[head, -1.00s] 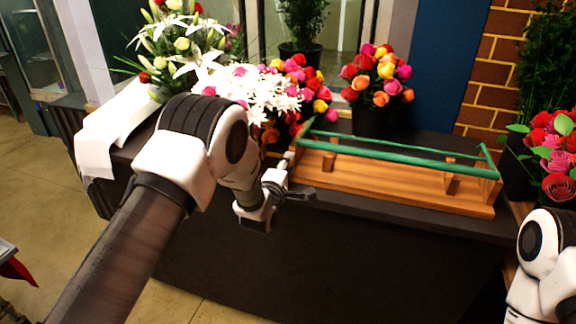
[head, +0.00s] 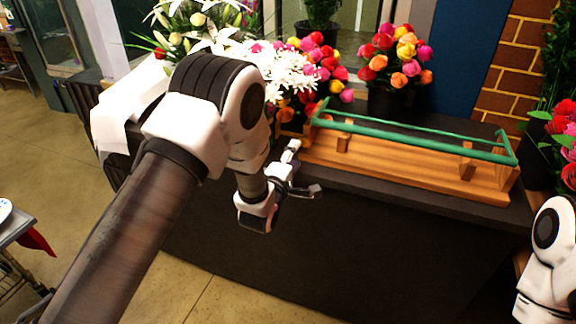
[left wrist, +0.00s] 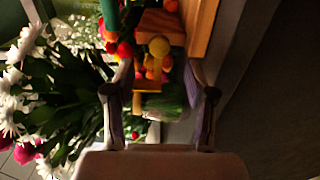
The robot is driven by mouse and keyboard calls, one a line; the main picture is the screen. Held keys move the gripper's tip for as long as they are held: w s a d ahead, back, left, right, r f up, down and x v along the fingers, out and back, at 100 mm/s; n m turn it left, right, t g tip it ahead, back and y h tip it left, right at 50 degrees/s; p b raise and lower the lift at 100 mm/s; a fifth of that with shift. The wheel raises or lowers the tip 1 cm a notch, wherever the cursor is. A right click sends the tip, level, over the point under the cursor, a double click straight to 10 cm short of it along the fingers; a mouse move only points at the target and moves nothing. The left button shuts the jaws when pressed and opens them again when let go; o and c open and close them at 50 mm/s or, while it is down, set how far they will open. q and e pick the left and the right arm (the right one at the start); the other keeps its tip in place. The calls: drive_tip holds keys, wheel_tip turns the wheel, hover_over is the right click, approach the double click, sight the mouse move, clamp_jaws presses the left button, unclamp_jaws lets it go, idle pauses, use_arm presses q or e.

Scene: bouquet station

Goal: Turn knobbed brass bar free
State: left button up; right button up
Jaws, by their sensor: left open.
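A wooden rack (head: 400,168) with green rails (head: 400,135) stands on the dark counter. My left gripper (head: 304,170) is open and empty, just in front of and left of the rack's left end, apart from it. In the left wrist view its two fingers (left wrist: 160,92) are spread, with flowers and dark leaves behind them. A piece of green rail (left wrist: 111,18) and the wood of the rack (left wrist: 202,25) show at the top there. My right arm enters at the right edge; its gripper is out of view.
White flowers (head: 285,70) crowd the counter just behind the left gripper. A pot of mixed roses (head: 395,55) stands behind the rack, and red flowers (head: 562,135) stand at the right edge. White paper (head: 120,115) hangs over the counter's left end. The floor in front is clear.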

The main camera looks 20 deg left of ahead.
use_arm(q)
drive_tip(key=s, duration=0.5)
drive_tip(key=shift+s+a, duration=0.1)
drive_tip(key=shift+s, duration=0.25)
drive_tip(key=s+a+f+m+g+y, duration=0.15)
drive_tip(key=s+f+g, duration=0.25)
drive_tip(key=s+f, duration=0.55)
drive_tip(key=s+a+f+m+g+h, duration=0.1)
drive_tip(key=s+a+f+g, duration=0.4)
drive_tip(key=f, duration=0.8)
drive_tip(key=s+d+f+m+g, duration=0.1)
drive_tip(key=s+f+m+g, duration=0.1)
drive_tip(key=s+m, duration=0.3)
drive_tip(key=s+f+m+g, duration=0.2)
drive_tip(key=s+m+g, duration=0.2)
drive_tip(key=s, duration=0.6)
drive_tip(key=s+d+f+m+g, duration=0.1)
drive_tip(key=s+f+m+g, duration=0.1)
drive_tip(key=s+m, duration=0.4)
drive_tip(key=shift+s+d+f+g, duration=0.3)
drive_tip(key=shift+s+g, duration=0.2)
drive_tip(key=shift+s, duration=0.75)
